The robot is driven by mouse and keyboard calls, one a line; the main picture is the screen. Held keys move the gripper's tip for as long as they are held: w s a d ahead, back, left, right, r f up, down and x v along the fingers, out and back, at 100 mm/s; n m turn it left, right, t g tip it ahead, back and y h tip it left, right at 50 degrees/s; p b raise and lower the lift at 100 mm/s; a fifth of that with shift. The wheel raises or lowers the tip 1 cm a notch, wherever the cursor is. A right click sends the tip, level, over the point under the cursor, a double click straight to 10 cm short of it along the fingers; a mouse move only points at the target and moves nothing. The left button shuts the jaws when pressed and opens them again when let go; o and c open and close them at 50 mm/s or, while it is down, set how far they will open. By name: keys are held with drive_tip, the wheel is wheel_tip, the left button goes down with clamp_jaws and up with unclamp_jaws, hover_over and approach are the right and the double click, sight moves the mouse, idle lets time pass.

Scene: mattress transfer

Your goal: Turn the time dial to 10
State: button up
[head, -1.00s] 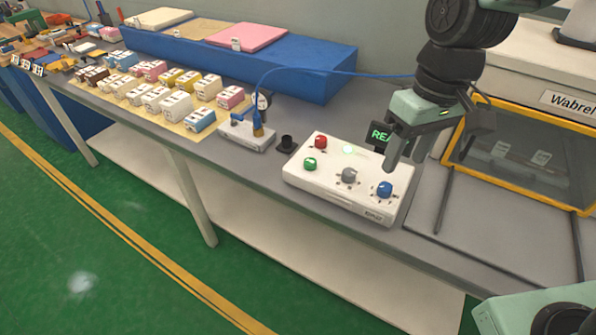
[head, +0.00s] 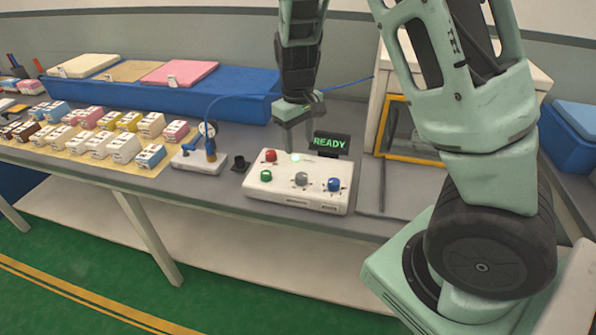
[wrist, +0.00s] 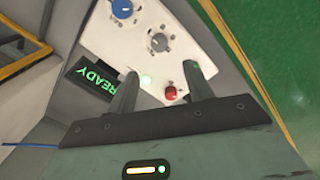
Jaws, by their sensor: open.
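The display (head: 331,143) at the back reads READY. My gripper (head: 299,145) points down above the back of the box, its fingers apart and empty. In the wrist view, the fingertips (wrist: 161,70) flank a lit green lamp (wrist: 147,79) and the red knob (wrist: 171,93); the grey dial (wrist: 160,42) lies beyond them.
Left of the box are a black cup-like part (head: 239,163) and a small white device (head: 200,158) with a blue cable. Several coloured blocks (head: 123,147) lie further left. A long blue block (head: 150,97) runs behind. A yellow-framed machine (head: 398,125) stands right.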

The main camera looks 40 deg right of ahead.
sight(301, 175)
drive_tip(key=f, duration=1.1)
drive_tip(key=shift+d, duration=0.3)
drive_tip(key=shift+c, duration=0.2)
drive_tip(key=c, duration=0.9)
